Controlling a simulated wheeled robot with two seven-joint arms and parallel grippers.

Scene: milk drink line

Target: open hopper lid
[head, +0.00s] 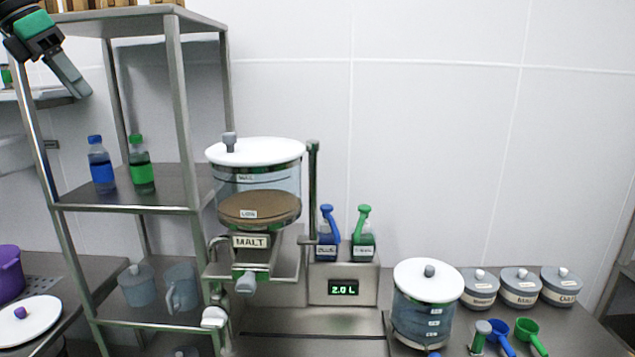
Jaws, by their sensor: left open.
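The malt hopper (257,187) is a clear cylinder with brown malt low inside it and a MALT label on its front. Its white lid (256,152) lies flat on top, shut, with a grey knob (230,142) at its left side. A dark upright post stands at the hopper's right. My left gripper (72,80) is at the upper left, in front of the metal shelf, well to the left of the lid and higher in the picture. It is open and holds nothing. My right gripper is not in view.
A metal shelf rack (130,187) with a blue bottle (101,165) and a green bottle (141,165) stands between my left gripper and the hopper. A white-lidded container (428,302) and several grey canisters (520,287) stand at the right. The wall above the hopper is clear.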

